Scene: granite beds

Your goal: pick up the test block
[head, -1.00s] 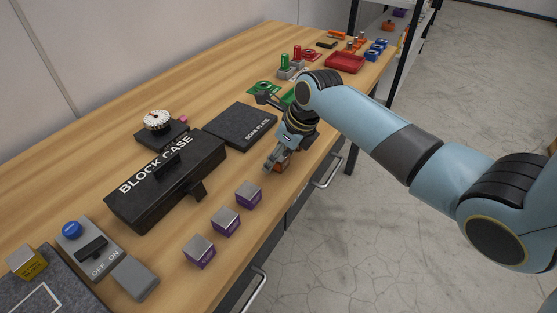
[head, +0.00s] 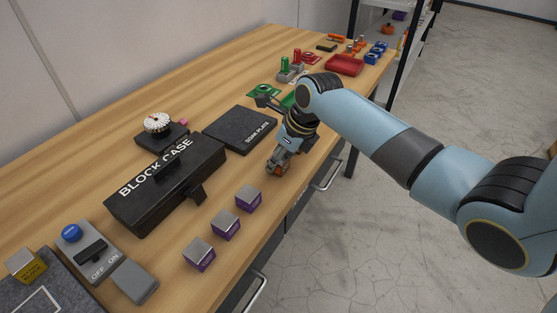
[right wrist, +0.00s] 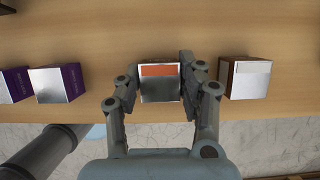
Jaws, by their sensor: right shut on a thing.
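My right gripper (head: 279,168) is at the front part of the bench, beyond the row of purple blocks. In the right wrist view my right gripper (right wrist: 160,90) is shut on a metal-faced block with an orange strip (right wrist: 160,71), one finger on each side. In the head view this block (head: 276,171) is largely covered by the fingers; I cannot tell whether it is off the wood. A second block, brown with a pale metal face (right wrist: 248,82), stands apart to the right in the wrist view. My left gripper is not in view.
Three purple blocks (head: 226,223) stand along the front edge. A grey on/off switch box (head: 92,250) is front left. A red tray (head: 344,66) is at the far end.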

